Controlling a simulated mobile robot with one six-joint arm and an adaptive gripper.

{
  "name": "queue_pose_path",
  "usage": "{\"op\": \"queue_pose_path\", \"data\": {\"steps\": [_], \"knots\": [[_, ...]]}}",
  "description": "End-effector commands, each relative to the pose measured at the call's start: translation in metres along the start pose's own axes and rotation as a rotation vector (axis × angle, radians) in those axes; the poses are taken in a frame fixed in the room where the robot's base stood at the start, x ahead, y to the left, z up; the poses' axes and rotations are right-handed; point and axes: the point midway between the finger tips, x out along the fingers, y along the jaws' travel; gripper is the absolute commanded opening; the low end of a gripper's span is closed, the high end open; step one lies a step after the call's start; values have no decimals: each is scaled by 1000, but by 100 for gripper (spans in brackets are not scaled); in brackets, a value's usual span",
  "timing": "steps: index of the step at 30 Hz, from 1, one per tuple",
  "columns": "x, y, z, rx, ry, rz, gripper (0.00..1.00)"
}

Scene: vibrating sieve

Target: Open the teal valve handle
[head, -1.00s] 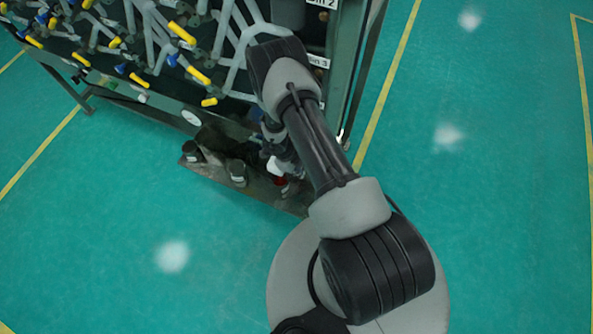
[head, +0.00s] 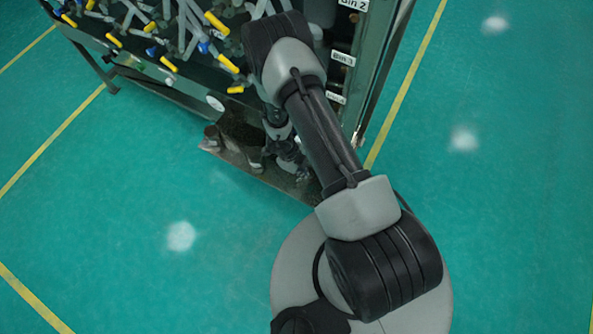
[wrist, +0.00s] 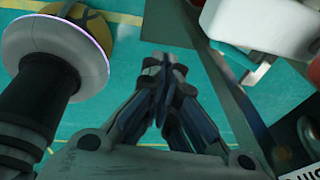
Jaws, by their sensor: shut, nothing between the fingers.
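My gripper (wrist: 160,65) shows in the wrist view with its fingertips together and nothing between them. In the head view my gripper (head: 287,160) is small and partly hidden by my arm, low at the front of the rack.
The dark rack (head: 375,85) carries several yellow-gripped levers (head: 217,24) and bin labels (head: 343,58). A low metal tray (head: 232,160) with dark fittings juts from its base. Green floor with yellow lines is open to the left and right.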

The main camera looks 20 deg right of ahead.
Motion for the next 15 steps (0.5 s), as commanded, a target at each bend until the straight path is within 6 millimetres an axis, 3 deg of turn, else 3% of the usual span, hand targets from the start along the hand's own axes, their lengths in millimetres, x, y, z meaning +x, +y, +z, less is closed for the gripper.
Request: {"op": "queue_pose_path", "data": {"steps": [6,15], "knots": [[-16,14,1,0,0,0,0],[-16,15,1,1,0,0,0]]}}
